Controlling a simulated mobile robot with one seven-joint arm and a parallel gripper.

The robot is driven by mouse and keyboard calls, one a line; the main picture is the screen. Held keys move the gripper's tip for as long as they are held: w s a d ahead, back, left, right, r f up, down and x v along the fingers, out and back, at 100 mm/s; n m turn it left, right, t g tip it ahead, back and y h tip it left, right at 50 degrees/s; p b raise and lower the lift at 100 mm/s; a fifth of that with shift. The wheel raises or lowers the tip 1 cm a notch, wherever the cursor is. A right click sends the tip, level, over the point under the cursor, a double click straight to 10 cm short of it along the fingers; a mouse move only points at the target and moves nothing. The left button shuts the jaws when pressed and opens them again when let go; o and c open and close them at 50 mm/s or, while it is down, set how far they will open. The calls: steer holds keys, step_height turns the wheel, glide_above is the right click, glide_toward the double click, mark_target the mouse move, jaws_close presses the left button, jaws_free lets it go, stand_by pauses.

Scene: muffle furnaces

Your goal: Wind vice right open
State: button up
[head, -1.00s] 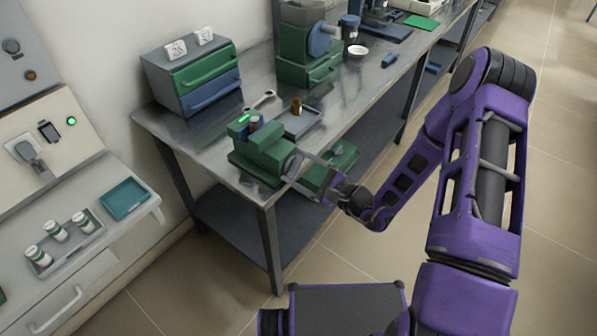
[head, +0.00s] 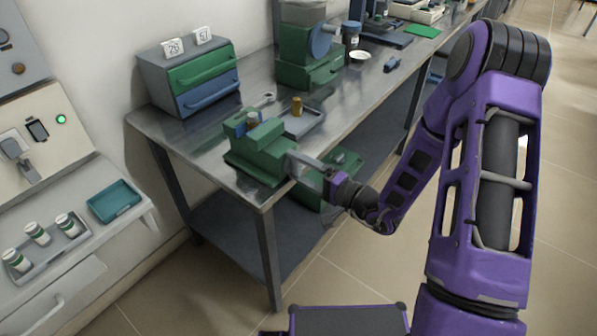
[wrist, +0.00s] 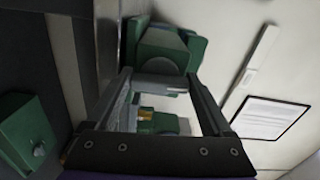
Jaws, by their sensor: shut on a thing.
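The green vice (head: 258,155) stands at the near corner of the metal bench. A small blue-grey thing (head: 253,120) shows between its upper parts. My gripper (head: 303,163) reaches the vice's front from the right and is shut on its grey handle; the fingers hide much of the handle in the head view. In the wrist view my gripper's two fingers (wrist: 160,84) frame a grey bar (wrist: 158,90), the handle, with the green vice body (wrist: 165,48) beyond them. The exact contact is too small to tell.
A grey tray (head: 307,120) with a brown bottle (head: 297,106) lies behind the vice. A drawer cabinet (head: 188,75) and a green machine (head: 305,62) stand farther back. A green box (head: 345,165) sits just right of the vice, below bench height. The floor at right is clear.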

steer(key=n, duration=0.5)
steer(key=shift+f+n, duration=0.15)
steer(key=shift+n, duration=2.45)
steer(key=shift+d, duration=0.1)
steer(key=o, duration=1.1)
steer(key=shift+o, duration=0.2)
steer(key=v, duration=1.7)
steer(key=shift+s+d, duration=0.1)
steer(key=shift+d, duration=0.05)
